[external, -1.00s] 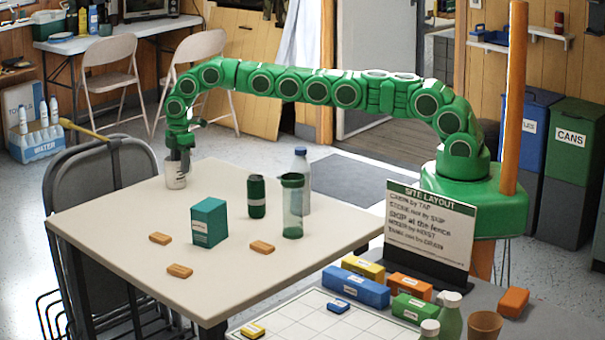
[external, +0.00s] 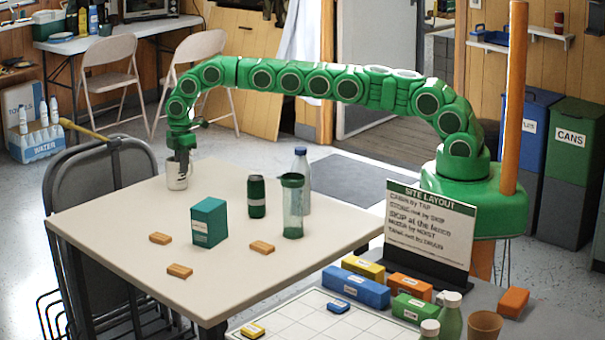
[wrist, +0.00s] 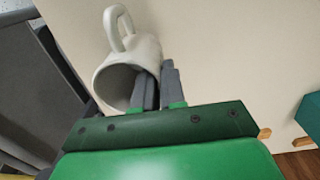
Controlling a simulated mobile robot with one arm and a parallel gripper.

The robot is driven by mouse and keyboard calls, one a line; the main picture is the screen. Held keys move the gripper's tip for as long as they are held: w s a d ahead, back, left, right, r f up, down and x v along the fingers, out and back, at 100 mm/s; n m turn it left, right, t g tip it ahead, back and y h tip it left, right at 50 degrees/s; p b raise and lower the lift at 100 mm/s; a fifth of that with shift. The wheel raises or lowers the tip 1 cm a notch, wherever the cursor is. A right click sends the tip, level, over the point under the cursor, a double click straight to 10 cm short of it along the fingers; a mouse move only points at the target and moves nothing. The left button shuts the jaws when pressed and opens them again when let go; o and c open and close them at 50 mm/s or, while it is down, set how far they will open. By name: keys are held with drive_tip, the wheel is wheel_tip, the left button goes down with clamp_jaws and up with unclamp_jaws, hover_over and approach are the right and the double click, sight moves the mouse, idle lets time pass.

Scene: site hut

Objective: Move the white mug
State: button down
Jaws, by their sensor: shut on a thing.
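The white mug (external: 174,180) is at the far left corner of the cream table (external: 130,215). In the wrist view the mug (wrist: 99,75) shows its open mouth and its handle, which points toward the top of the picture. My gripper (wrist: 160,80) is shut on the mug's wall, with one finger inside the mouth and one outside. In the external view my gripper (external: 182,168) reaches down into the mug from above. I cannot tell whether the mug's base touches the table.
A teal box (external: 208,222), a dark green can (external: 256,197), a clear green-tinted tumbler (external: 292,207) and a bottle (external: 302,180) stand on the table. Several small orange blocks (external: 262,247) lie nearer the front. A folded chair (external: 90,190) leans close by the left edge.

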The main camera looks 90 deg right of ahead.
drive_tip(key=shift+s+a, duration=0.45)
drive_tip(key=shift+s, duration=0.2)
drive_tip(key=shift+s+a, duration=6.2)
drive_tip(key=c, duration=1.1)
unclamp_jaws()
drive_tip(key=shift+r, duration=0.15)
drive_tip(key=shift+r, duration=3.75)
